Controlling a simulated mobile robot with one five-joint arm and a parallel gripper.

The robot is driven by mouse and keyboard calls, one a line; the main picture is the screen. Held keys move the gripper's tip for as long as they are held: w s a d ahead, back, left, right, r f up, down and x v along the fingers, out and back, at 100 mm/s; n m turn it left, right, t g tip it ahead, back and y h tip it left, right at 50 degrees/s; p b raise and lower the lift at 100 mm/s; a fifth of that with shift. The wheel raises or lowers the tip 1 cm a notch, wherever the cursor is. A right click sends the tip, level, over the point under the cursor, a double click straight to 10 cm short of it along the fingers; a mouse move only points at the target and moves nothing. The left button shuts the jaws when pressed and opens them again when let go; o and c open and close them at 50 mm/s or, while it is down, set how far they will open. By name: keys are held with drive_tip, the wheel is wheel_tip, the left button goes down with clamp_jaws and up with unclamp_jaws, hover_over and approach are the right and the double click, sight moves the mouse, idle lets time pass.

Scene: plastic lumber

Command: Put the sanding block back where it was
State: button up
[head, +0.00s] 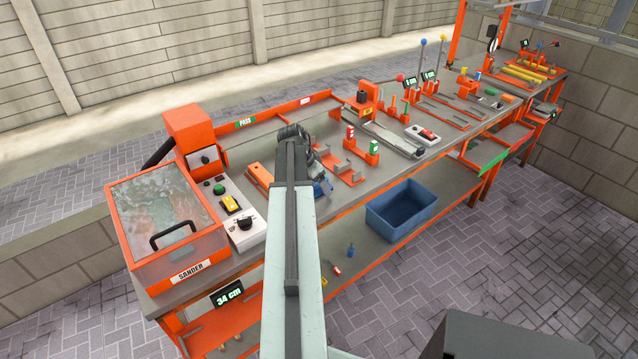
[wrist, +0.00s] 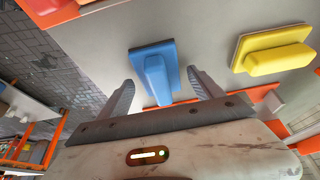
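A blue block with a raised grip (wrist: 157,75), which looks like a sanding block, lies on the grey bench top in the wrist view. A blue piece (head: 322,187) shows beside the end of my arm in the head view. A yellow block of similar shape (wrist: 272,48) lies to the right in the wrist view. My gripper (wrist: 161,80) is open, with its fingers on either side of the blue block's grip and visible gaps between. In the head view, my arm hides part of the bench around the gripper.
An orange sander with a clear cover (head: 165,215) and a control panel (head: 232,210) stand at the left end. Orange racks (head: 350,172) stand right of my arm. A blue bin (head: 402,210) sits on the lower shelf.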

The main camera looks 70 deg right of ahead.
drive_tip(key=shift+r, duration=0.25)
drive_tip(key=p+v, duration=1.1)
drive_tip(key=v, duration=0.1)
drive_tip(key=shift+d, duration=0.1)
